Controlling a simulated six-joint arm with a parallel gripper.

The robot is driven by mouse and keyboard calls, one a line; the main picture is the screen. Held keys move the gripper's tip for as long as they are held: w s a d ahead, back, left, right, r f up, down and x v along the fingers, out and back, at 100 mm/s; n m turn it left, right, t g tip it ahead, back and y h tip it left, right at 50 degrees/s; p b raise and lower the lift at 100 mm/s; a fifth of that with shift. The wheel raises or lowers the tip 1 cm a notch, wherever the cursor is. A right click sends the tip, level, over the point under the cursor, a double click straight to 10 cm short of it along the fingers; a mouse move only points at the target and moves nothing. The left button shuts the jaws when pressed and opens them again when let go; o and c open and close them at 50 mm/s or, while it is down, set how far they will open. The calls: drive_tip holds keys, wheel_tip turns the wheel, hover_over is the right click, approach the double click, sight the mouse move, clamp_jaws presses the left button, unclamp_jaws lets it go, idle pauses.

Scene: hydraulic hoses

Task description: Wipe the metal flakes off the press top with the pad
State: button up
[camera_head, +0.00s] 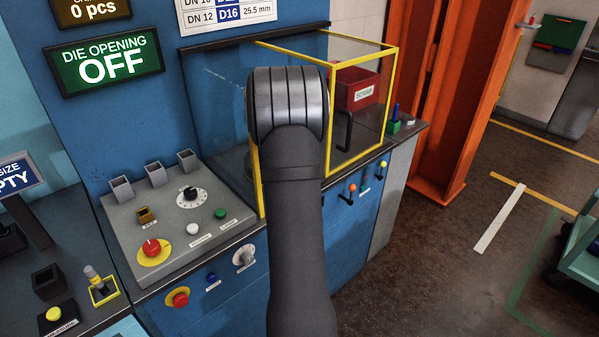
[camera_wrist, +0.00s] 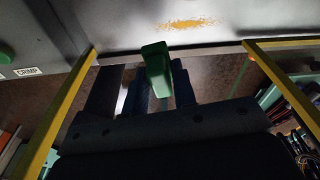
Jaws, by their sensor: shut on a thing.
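In the wrist view, a patch of yellow-gold metal flakes (camera_wrist: 187,25) lies on the pale grey press top (camera_wrist: 115,25). My gripper (camera_wrist: 160,88) shows there as dark fingers shut on a green piece, which I take to be the pad (camera_wrist: 156,62). The pad is near the front edge of the press top, apart from the flakes in the picture. I cannot tell whether it touches the surface. In the head view, my arm hides the gripper, pad and flakes.
A yellow-framed clear guard (camera_head: 390,90) surrounds the work area; its bars (camera_wrist: 68,120) flank my gripper. A red box (camera_head: 357,88) is at the guard's right side. The control panel (camera_head: 190,235) with knobs and buttons is at left. An orange post (camera_head: 455,100) stands at right.

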drive_tip(key=shift+a+r+m, duration=0.2)
drive_tip(key=shift+a+m, duration=0.55)
drive_tip(key=shift+m, duration=0.25)
drive_tip(key=shift+s+f, duration=0.1)
drive_tip(key=shift+f, duration=3.35)
drive_tip(key=shift+w+d+f, duration=0.4)
drive_tip(key=shift+w+f, duration=0.05)
drive_tip(key=shift+f, duration=0.15)
clamp_jaws()
drive_tip(key=shift+w+d, duration=3.6)
drive_tip(key=shift+s+a, duration=4.1)
drive_tip(key=shift+w+d+r, duration=0.1)
drive_tip(key=shift+r, duration=4.05)
drive_tip(key=shift+f, duration=0.2)
